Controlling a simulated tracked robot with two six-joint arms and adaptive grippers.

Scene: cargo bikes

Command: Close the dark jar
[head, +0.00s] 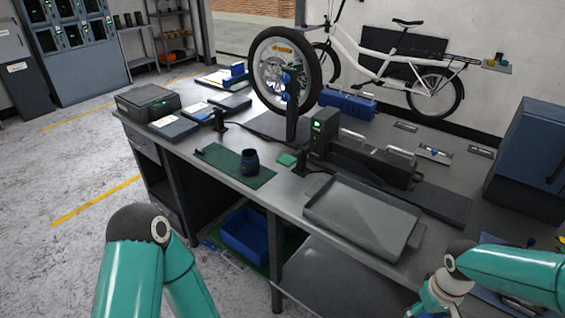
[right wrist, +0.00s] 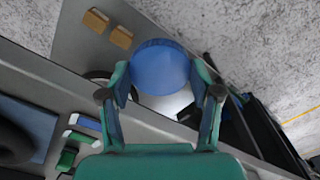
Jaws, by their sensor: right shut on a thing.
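The dark jar (head: 250,163) is a small dark-blue vessel standing upright on a green mat (head: 222,158) on the workbench; its top looks dark and uncovered. In the right wrist view my right gripper (right wrist: 160,76) is shut on a round blue lid (right wrist: 160,62), held between its two fingers. In the head view my right arm comes in at the lower right and its gripper is out of the frame, well away from the jar. My left arm shows at the lower left; its gripper is not in view.
A grey tray (head: 362,218) lies on the bench right of the jar. A wheel (head: 260,62) on a stand rises behind it. A small green block (head: 287,160) is close by. Two tan blocks (right wrist: 121,37) show in the right wrist view. A blue bin (head: 245,236) sits below the bench.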

